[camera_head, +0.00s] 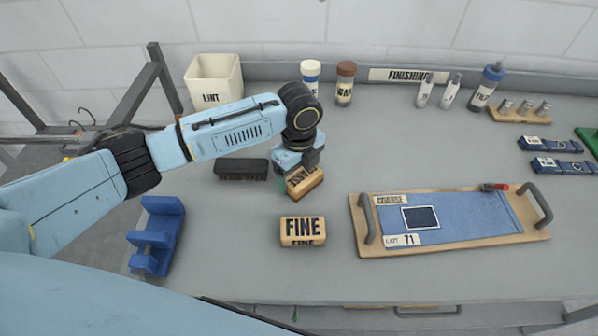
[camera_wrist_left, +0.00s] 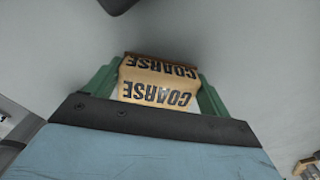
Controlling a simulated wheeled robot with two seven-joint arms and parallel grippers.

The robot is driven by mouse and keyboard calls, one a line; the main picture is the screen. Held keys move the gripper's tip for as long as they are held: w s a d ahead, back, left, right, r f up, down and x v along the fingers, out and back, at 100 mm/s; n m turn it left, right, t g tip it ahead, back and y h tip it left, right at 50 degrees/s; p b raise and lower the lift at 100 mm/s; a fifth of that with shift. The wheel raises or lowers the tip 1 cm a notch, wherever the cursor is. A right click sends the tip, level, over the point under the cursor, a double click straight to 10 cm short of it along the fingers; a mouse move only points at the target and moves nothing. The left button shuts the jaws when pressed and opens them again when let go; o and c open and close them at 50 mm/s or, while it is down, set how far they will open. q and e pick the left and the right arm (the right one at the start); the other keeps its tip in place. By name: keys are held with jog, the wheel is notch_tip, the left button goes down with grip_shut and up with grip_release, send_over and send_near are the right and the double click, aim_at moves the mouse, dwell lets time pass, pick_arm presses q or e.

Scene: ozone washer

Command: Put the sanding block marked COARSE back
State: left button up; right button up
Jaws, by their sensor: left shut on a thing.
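My left gripper (camera_head: 303,176) is shut on a tan sanding block (camera_head: 306,185), just behind the FINE block. In the left wrist view the block (camera_wrist_left: 157,88) reads COARSE on two faces and sits between the green fingers. It looks turned at an angle in the head view; whether it touches the bench I cannot tell. The tan FINE block (camera_head: 303,230) lies in front of it. A wooden tray (camera_head: 455,246) at right has a blue sheet, a COARSE label (camera_head: 390,200) and a LOT 71 label (camera_head: 402,240). My right gripper is out of view.
A dark block (camera_head: 242,169) lies left of my gripper. A blue rack (camera_head: 158,235) stands at the left edge. A white LINT bin (camera_head: 214,78), several bottles and a FINISHING sign (camera_head: 408,76) line the back. The bench front centre is clear.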

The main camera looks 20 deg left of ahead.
aim_at(299, 172)
pick_arm(q)
jog(key=shift+f, duration=0.15)
jog(key=o, duration=0.9)
jog(key=shift+o, duration=0.2)
notch_tip(299, 172, up, 12)
jog(key=shift+p, duration=0.4)
